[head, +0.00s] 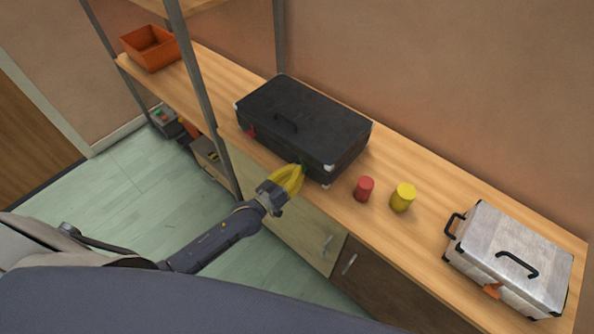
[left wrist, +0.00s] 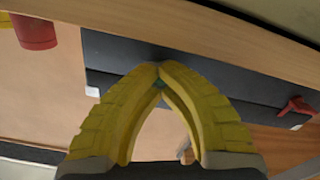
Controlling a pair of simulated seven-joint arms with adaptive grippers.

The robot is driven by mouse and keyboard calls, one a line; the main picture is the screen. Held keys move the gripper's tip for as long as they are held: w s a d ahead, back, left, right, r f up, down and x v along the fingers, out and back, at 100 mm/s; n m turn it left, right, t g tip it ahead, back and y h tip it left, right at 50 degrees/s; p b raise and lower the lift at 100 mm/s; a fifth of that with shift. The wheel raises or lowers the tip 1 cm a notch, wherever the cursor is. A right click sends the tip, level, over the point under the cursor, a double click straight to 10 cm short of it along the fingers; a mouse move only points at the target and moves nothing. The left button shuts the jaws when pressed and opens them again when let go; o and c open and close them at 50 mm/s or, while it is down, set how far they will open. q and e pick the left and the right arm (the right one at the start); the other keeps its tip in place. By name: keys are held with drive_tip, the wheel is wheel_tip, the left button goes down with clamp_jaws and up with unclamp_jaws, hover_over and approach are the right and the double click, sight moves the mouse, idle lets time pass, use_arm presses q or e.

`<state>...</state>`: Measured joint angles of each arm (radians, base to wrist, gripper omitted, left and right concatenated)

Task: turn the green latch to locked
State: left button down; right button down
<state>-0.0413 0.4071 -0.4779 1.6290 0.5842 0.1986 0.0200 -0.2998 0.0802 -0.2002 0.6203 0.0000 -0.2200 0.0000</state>
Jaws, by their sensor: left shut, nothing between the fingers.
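The black case (head: 306,117) lies on the wooden counter, its front towards me. A small green latch (head: 303,164) shows at the front near the case's right end, mostly hidden by my fingers. My left gripper (head: 301,168) has yellow fingers with tips together at this latch; touching or just short of it, I cannot tell. In the left wrist view the left gripper (left wrist: 158,68) is shut with its tips against or close to the dark case front (left wrist: 120,62). The latch's angle is hidden. My right gripper is not in view.
A red latch (head: 251,131) is at the case's left end. A red cylinder (head: 364,189) and a yellow cylinder (head: 403,197) stand right of the case. A silver case (head: 515,250) is further right, an orange bin (head: 150,50) far left. A shelf post (head: 200,95) rises left of the case.

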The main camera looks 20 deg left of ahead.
use_arm(q)
drive_tip(key=shift+r+m, duration=0.1)
drive_tip(key=shift+m, duration=1.9)
drive_tip(key=c, duration=1.1)
unclamp_jaws()
drive_tip(key=shift+s, duration=0.1)
drive_tip(key=v, duration=1.2)
